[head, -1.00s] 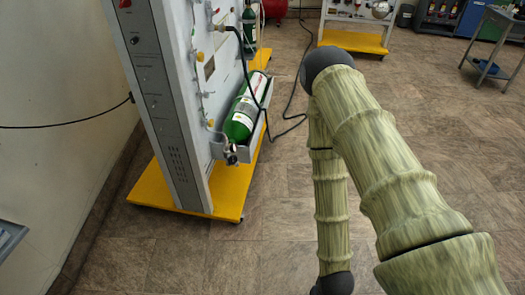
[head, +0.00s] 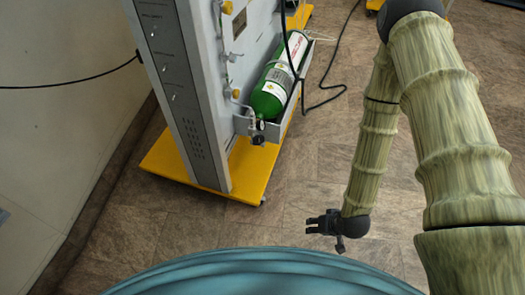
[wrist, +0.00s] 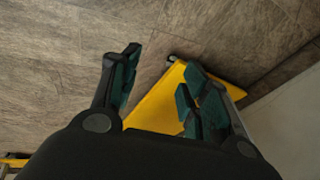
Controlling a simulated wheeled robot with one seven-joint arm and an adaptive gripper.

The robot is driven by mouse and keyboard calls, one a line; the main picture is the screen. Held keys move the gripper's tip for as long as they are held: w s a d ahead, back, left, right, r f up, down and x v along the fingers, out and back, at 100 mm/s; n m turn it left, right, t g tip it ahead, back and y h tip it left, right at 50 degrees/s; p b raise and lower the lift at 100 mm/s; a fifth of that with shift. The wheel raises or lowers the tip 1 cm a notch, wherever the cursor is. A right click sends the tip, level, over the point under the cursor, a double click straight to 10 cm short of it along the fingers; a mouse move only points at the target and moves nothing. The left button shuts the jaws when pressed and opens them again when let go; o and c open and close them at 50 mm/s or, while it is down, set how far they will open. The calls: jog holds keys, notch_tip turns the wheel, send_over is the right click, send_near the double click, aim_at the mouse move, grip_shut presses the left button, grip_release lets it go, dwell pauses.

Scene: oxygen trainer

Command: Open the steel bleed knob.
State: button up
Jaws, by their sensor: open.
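A green gas bottle (head: 273,90) lies tilted in a grey bracket on the side of the trainer panel (head: 209,75). Small metal valve fittings (head: 258,132) show at its lower, near end. I cannot tell which small part there is the steel bleed knob. My gripper (head: 310,222) hangs over the floor, right of and nearer than the trainer's yellow base, apart from the bottle and fittings. It is open and empty. In the wrist view the two fingers (wrist: 158,76) stand apart, with floor and yellow base beyond them; neither bottle nor knob shows there.
The yellow base (head: 247,187) sticks out under the panel and also shows in the wrist view (wrist: 155,107). Yellow knobs (head: 235,93) sit on the panel side. A black hose (head: 327,88) runs down to the floor. The floor between gripper and base is clear.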

jog(key=w+a+f+t+y+b, duration=0.25)
jog(key=w+b, duration=0.35)
jog(key=w, duration=0.3)
jog(key=w+a+f+t+y+b, duration=0.25)
jog(key=w+b, duration=0.25)
jog(key=w, duration=0.3)
jog(key=w+a+r+n+g+y+b, duration=0.1)
jog(key=w+a+r+n+y+b, duration=0.3)
jog(key=w+b, duration=0.6)
jog(key=w+f+n+g+y+b, duration=0.15)
jog(key=w+y+b, duration=0.45)
jog(key=b, duration=0.8)
jog(key=shift+n+g, duration=0.25)
jog(key=shift+n, duration=0.1)
jog(key=shift+w+r+b+x, duration=0.15)
jog(key=shift+b+x, duration=0.7)
jog(key=shift+x, duration=0.95)
jog(key=shift+w+r+b+x, duration=0.2)
jog(key=shift+b+x, duration=0.6)
jog(key=shift+x, duration=1)
jog(key=shift+w+r+b+x, duration=0.15)
jog(key=shift+b+x, duration=0.7)
jog(key=shift+x, duration=0.95)
jog(key=shift+d, duration=0.2)
jog(key=shift+c, duration=0.5)
grip_shut()
